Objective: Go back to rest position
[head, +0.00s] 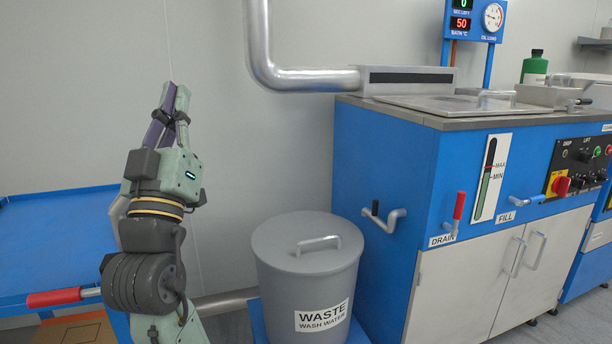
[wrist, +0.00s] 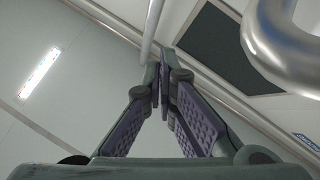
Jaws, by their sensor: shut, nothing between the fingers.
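My gripper (head: 172,103) is raised in the left half of the head view, pointing up in front of the plain wall. Its fingers come together at the tips and hold nothing. In the wrist view, the two purple-padded fingers (wrist: 163,88) meet near the middle, with the ceiling and a metal pipe beyond. No part of the gripper touches anything in view.
A grey lidded waste bin (head: 307,268) stands right of my arm. A blue machine (head: 397,180) with levers on its front fills the right. A blue cart (head: 58,245) with a red handle is at left. A metal pipe (head: 262,45) runs above the bin.

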